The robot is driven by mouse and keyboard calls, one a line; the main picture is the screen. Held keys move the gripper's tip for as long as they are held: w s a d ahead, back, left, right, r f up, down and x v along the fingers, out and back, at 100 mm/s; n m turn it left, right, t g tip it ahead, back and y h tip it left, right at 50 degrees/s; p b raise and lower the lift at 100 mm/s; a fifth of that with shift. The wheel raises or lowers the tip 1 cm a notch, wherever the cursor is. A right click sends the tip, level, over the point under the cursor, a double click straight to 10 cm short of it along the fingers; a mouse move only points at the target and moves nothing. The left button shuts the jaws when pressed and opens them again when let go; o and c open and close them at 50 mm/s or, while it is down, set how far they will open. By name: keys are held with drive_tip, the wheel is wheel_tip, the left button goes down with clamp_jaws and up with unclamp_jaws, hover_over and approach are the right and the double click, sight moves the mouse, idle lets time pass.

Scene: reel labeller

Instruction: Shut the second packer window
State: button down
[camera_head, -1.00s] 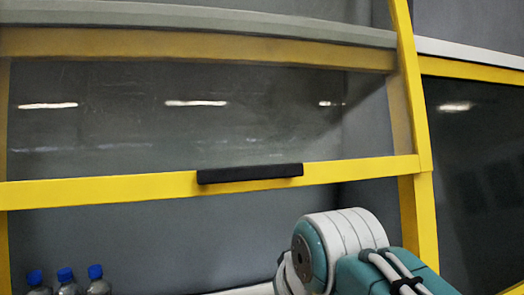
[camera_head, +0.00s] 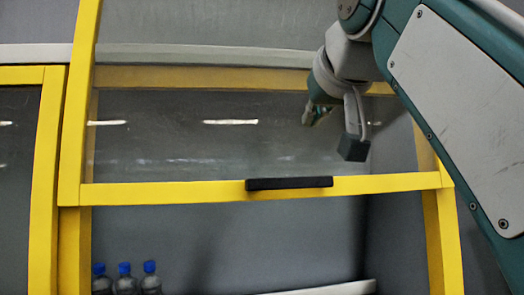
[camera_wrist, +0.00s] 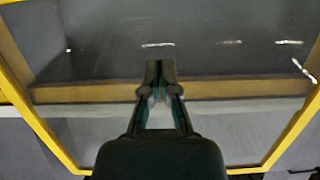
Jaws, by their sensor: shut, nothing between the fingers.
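A packer window (camera_head: 130,194) fills the middle of the head view. It has a yellow frame and dark clear glass, and is raised, with an open gap below its lower rail. A black handle (camera_head: 289,184) sits on that rail. My gripper (camera_head: 310,118) is above and slightly right of the handle, in front of the glass, apart from the handle. In the wrist view my gripper (camera_wrist: 160,70) is shut and empty, its dark fingertips together before the glass. The handle does not show in the wrist view.
Several blue-capped bottles (camera_head: 125,278) stand inside the gap at lower left. A neighbouring yellow-framed window (camera_head: 20,150) is at the left edge, its glass filling the frame. A yellow post (camera_head: 440,235) borders the gap on the right. My arm covers the upper right.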

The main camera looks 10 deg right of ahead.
approach(299, 166)
drive_tip(key=w, duration=0.1)
drive_tip(key=w+a, duration=0.2)
drive_tip(key=w, duration=0.1)
drive_tip(key=shift+f, duration=0.3)
drive_tip(key=shift+s+a+f, duration=0.1)
drive_tip(key=shift+s+f, duration=0.25)
drive_tip(key=shift+f, duration=0.4)
drive_tip(key=shift+s+f, duration=0.15)
drive_tip(key=shift+f, duration=0.7)
